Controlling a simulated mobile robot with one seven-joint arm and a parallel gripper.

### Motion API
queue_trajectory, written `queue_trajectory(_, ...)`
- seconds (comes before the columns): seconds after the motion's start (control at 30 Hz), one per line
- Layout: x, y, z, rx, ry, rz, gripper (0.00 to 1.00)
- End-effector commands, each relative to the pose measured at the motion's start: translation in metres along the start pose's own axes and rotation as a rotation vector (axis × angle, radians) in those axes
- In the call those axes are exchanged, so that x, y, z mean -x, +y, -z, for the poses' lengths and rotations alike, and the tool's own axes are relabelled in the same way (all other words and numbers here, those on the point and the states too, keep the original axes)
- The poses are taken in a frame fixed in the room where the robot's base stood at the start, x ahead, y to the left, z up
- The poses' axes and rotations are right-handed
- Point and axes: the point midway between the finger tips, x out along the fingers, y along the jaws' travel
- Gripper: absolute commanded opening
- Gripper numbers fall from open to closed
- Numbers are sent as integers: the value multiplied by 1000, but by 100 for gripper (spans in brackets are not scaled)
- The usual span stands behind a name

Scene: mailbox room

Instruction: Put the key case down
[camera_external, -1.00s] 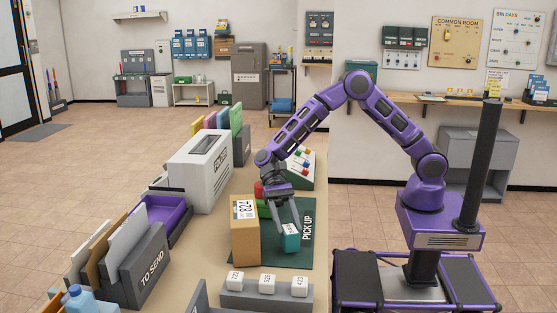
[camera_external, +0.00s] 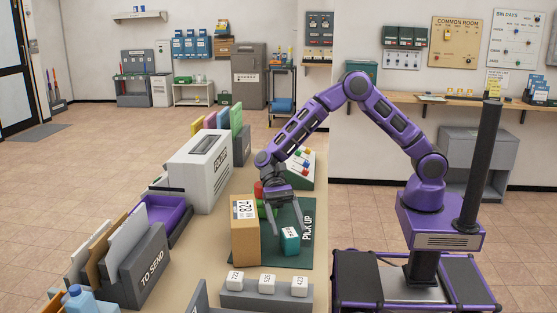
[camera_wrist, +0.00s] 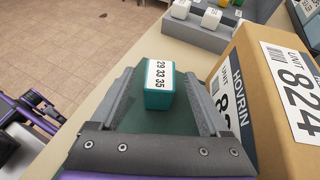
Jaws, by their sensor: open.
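The key case is a small teal box (camera_external: 290,242) with a white label on top, standing on the dark green PICK UP mat (camera_external: 298,262). In the wrist view, the key case (camera_wrist: 158,98) shows the numbers 29 33 35 and sits between my fingers. My gripper (camera_external: 287,231) is open and points down around the case. In the wrist view, my gripper (camera_wrist: 160,95) has one finger on each side, with a gap on both sides of the case.
A cardboard parcel marked 824 (camera_external: 245,235) stands close on the left of my gripper. A grey rack with white numbered blocks (camera_external: 267,298) is at the near side. A red and a green item stand partly hidden behind my gripper. A white machine (camera_external: 197,172) is farther left.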

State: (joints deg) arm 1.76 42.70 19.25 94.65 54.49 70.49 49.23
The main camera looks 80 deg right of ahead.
Motion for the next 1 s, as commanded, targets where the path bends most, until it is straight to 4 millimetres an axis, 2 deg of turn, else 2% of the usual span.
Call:
queue_trajectory(0.17,34,-1,-3,-1,2,6,79)
queue_trajectory(0.2,35,-1,-14,3,2,4,79)
queue_trajectory(0.4,50,-1,-46,2,2,3,79)
queue_trajectory(0.6,57,0,-61,0,1,2,79)
queue_trajectory(1.0,60,-1,-61,10,22,1,79)
